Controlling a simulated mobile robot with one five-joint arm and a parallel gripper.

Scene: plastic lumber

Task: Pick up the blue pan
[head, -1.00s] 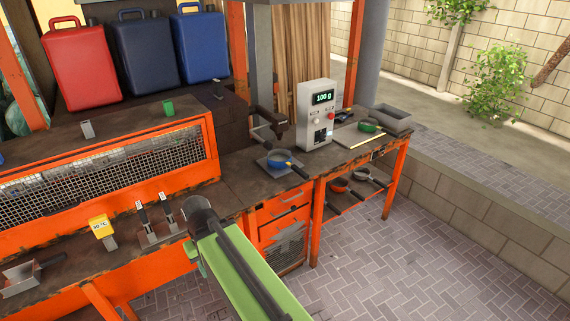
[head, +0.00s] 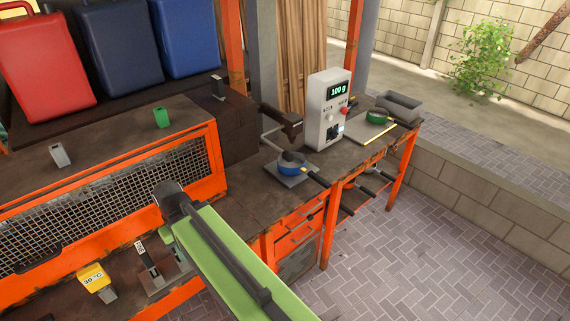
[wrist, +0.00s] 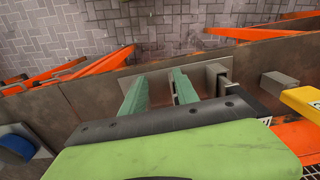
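The blue pan (head: 291,163) sits on a grey plate (head: 290,175) on the workbench, left of the scale-like box. In the wrist view a blue round thing, likely the pan (wrist: 18,146), shows in part at the left edge. My gripper shows in the wrist view (wrist: 158,86) with two green fingers apart and nothing between them. It is over the bench, well to the side of the pan.
A grey box with a "100 g" display (head: 327,108) stands right of the pan. A green pan (head: 377,117) lies farther right.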

